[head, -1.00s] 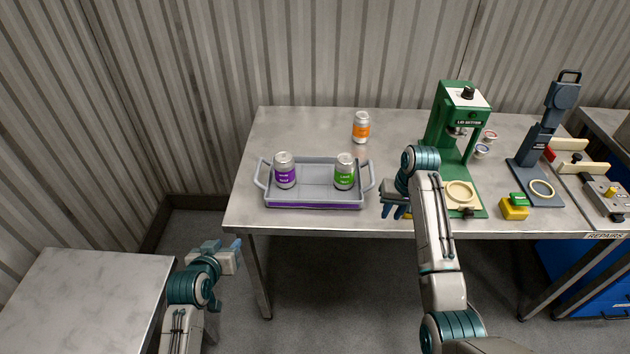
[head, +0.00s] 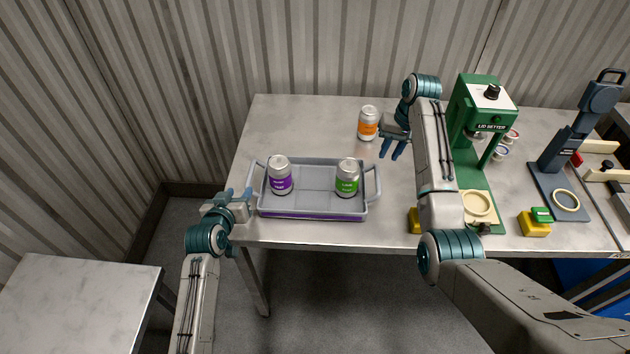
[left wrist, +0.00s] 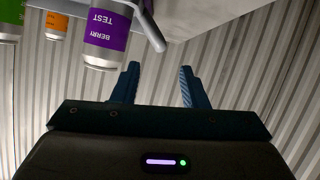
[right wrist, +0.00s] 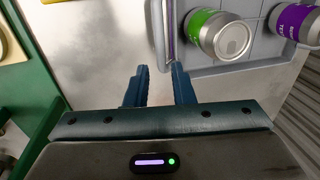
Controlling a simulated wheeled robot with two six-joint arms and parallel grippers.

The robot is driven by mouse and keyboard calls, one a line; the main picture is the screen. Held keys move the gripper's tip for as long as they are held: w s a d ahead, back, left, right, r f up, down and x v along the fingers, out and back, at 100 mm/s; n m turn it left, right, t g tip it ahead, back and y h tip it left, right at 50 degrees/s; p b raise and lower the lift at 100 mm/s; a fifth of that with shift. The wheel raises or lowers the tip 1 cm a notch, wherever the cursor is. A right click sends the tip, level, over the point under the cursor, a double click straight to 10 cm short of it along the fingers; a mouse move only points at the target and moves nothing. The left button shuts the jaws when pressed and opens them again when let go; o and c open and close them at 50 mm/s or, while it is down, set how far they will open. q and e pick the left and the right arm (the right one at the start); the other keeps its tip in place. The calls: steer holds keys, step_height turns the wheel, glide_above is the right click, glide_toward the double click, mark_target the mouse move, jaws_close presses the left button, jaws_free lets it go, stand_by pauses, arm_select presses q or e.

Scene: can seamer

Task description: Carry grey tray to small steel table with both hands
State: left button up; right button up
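The grey tray (head: 315,203) stands on the front left of the steel workbench, with a loop handle at each end. It holds a purple-label can (head: 280,175) at left and a green-label can (head: 347,178) at right, both upright. My left gripper (head: 237,193) is open and empty, just left of the left handle; that handle also shows in the left wrist view (left wrist: 150,25). My right gripper (head: 391,151) is open and empty, above the bench, right of and beyond the right handle (right wrist: 158,35). The small steel table (head: 75,300) is at lower left, its top bare where visible.
An orange-label can (head: 368,123) stands behind the tray. A green lid setter (head: 470,135), a yellow block (head: 533,225) and a dark stand (head: 560,160) occupy the bench to the right. A floor gap separates the small table from the bench (head: 400,232).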

mark_target(248, 179)
arm_select(q)
steer(key=x, duration=1)
steer(key=shift+w+d, duration=0.1)
steer(key=shift+w, duration=0.1)
arm_select(e)
steer(key=f, duration=0.3)
steer(key=a+f, duration=0.1)
steer(key=f, duration=0.3)
steer(key=a+f, duration=0.1)
steer(key=f, duration=0.2)
steer(key=shift+s+f, duration=0.2)
arm_select(q)
steer(key=shift+s, duration=0.1)
steer(key=c, duration=0.7)
arm_select(e)
jaws_close()
arm_select(q)
jaws_close()
steer(key=shift+r, duration=0.1)
arm_select(e)
steer(key=shift+r, duration=0.15)
